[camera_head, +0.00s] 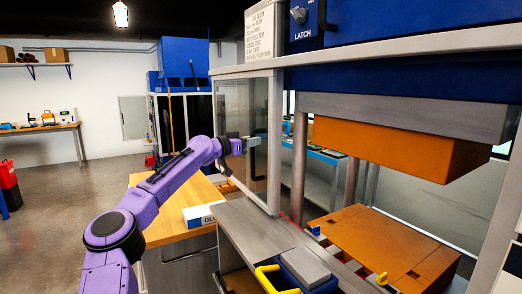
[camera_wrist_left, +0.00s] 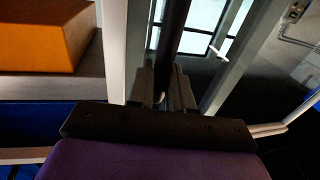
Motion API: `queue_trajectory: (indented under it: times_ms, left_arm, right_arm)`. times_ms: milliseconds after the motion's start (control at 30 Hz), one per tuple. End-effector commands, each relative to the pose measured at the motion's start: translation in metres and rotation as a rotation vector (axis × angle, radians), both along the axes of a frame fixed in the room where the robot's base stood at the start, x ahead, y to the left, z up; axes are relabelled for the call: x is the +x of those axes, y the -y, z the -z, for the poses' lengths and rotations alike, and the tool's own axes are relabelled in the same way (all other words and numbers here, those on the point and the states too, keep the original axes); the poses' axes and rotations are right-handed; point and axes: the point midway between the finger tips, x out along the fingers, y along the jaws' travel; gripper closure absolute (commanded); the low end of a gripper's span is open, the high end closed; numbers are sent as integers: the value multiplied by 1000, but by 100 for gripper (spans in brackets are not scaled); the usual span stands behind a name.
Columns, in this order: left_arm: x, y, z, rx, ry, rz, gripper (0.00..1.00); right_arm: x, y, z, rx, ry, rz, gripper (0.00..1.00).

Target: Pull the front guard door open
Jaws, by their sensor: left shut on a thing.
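The guard door (camera_head: 274,145) is a clear panel with a grey frame, left of the press opening in the head view. My left gripper (camera_head: 252,143) is at this panel, at the end of the purple arm. Its jaws are shut on a dark upright door handle. In the left wrist view the handle (camera_wrist_left: 174,35) runs up between the two fingers of the left gripper (camera_wrist_left: 164,92). The fingers hide part of the handle. My right gripper is not in view.
The press has an orange upper block (camera_head: 395,148) and an orange lower block (camera_head: 385,245). A grey bench top (camera_head: 250,232) with a yellow-handled blue item (camera_head: 300,270) stands in front. A wooden table (camera_head: 172,222) is at the left, with open floor beyond it.

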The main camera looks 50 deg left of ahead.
Motion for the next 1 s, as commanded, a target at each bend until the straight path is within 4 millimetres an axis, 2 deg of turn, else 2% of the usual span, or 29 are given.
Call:
queue_trajectory:
  times_ms: [267, 300, 367, 733, 1000]
  left_arm:
    - [2, 3, 2, 4, -8, 8, 100]
    - [2, 3, 2, 5, -8, 8, 77]
    - [1, 3, 2, 5, -7, 8, 60]
    - [-8, -3, 2, 2, -3, -2, 60]
    - [-41, -2, 4, 3, 2, 3, 60]
  right_arm:
    - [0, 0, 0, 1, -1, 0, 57]
    - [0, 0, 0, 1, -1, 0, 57]
    - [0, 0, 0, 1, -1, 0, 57]
    - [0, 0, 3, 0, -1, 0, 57]
    - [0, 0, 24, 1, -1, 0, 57]
